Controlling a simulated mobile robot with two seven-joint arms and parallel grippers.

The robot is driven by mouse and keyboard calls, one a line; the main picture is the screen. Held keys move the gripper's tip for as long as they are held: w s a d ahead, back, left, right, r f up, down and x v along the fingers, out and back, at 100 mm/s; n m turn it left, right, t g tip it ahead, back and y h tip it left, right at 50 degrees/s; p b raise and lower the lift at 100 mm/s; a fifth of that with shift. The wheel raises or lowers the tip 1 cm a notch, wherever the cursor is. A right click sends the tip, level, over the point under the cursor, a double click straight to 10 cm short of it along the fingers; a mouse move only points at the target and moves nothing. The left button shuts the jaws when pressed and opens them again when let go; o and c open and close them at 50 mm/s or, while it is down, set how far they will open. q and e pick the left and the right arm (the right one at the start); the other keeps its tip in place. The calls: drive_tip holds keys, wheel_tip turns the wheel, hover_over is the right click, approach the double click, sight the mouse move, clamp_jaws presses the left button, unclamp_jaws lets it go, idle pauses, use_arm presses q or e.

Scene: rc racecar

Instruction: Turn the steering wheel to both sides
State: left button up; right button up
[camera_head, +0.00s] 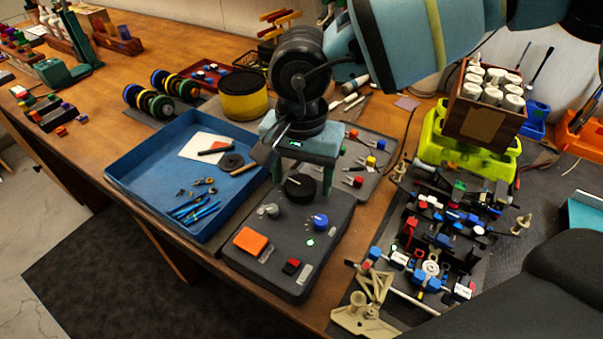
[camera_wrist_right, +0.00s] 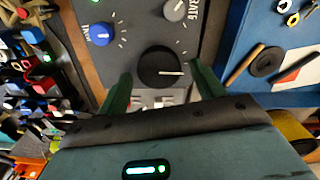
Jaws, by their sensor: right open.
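The control box (camera_head: 262,268) is dark grey and lies near the table's front edge. The black round knob (camera_head: 299,188) on it, with a pale pointer line, looks like the steering wheel; it also shows in the right wrist view (camera_wrist_right: 160,66). My right gripper (camera_head: 302,178) points down over this knob, its green fingers apart on either side. In the right wrist view its open fingers (camera_wrist_right: 163,88) flank the knob's lower part, with nothing clearly held. Whether they touch the knob I cannot tell. My left gripper is not in view.
The box also carries a blue knob (camera_head: 320,221), a grey knob (camera_head: 272,211), an orange button (camera_head: 251,242) and a red switch (camera_head: 291,266). A blue tray (camera_head: 130,181) with tools lies left. The racecar chassis parts (camera_head: 440,235) crowd the right.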

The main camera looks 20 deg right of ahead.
drive_tip(key=c, duration=1)
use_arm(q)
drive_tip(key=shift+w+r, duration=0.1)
use_arm(e)
drive_tip(key=m+p, duration=0.2)
drive_tip(key=m, duration=0.1)
drive_tip(key=shift+s+r+m+p, duration=0.1)
drive_tip(key=shift+m+p, duration=0.2)
drive_tip(key=shift+m, duration=0.1)
drive_tip(key=m+p, duration=0.1)
drive_tip(key=m, duration=0.2)
drive_tip(key=shift+d+p, duration=0.1)
drive_tip(key=shift+p, duration=0.25)
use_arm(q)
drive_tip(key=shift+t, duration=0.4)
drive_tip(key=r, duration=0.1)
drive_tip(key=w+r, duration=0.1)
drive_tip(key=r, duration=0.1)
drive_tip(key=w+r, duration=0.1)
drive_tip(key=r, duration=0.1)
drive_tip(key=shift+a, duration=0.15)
use_arm(e)
drive_tip(key=shift+m, duration=0.7)
use_arm(q)
drive_tip(key=shift+p, duration=0.3)
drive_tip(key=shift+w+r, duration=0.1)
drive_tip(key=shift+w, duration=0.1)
